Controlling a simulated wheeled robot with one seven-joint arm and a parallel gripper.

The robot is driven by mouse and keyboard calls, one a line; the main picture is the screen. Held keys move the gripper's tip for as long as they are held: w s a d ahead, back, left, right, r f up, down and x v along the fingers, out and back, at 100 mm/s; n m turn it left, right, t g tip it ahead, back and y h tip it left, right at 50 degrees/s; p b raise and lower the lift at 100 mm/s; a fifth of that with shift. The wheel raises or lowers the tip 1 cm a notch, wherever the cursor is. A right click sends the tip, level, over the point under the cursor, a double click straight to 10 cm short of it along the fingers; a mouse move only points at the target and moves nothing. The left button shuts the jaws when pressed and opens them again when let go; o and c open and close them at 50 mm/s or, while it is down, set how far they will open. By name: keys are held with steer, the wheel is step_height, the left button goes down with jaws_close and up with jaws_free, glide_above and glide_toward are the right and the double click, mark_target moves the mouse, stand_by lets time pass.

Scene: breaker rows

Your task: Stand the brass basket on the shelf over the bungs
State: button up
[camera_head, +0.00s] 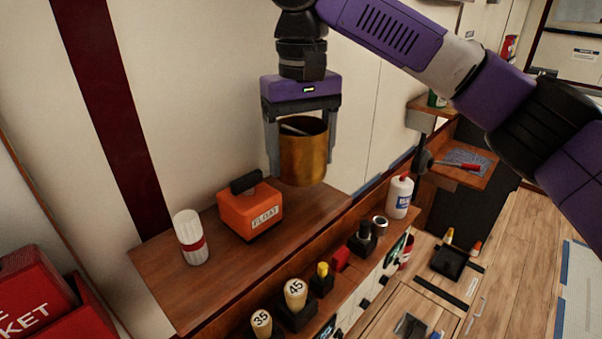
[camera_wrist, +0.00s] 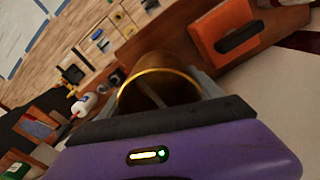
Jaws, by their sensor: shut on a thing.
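The brass basket (camera_head: 303,158) is a round, open-topped brass-coloured cup, held upright with a thin rod-like thing showing inside its mouth. My gripper (camera_head: 302,150) is shut on it, one finger at each side, and holds it above the wooden shelf (camera_head: 320,196). In the wrist view the basket (camera_wrist: 150,90) shows its bright rim between the fingers. The bungs, pale tapered plugs marked 45 (camera_head: 295,292) and 35 (camera_head: 261,320), stand on a lower ledge in front of the shelf. I cannot tell the exact gap between basket and shelf.
An orange FLOAT box (camera_head: 250,210) with a black handle and a white ribbed cylinder with a red band (camera_head: 190,237) stand on the shelf, left of the basket. A white bottle (camera_head: 399,197) stands to the right. Shelf surface below and right of the basket looks clear.

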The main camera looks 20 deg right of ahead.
mark_target(302, 132)
steer(key=shift+f, duration=2.05)
steer(key=o, duration=2)
steer(key=shift+f, duration=0.1)
steer(key=shift+o, duration=0.2)
step_height(302, 132, up, 12)
steer(key=shift+r, duration=0.1)
steer(key=shift+s, duration=0.15)
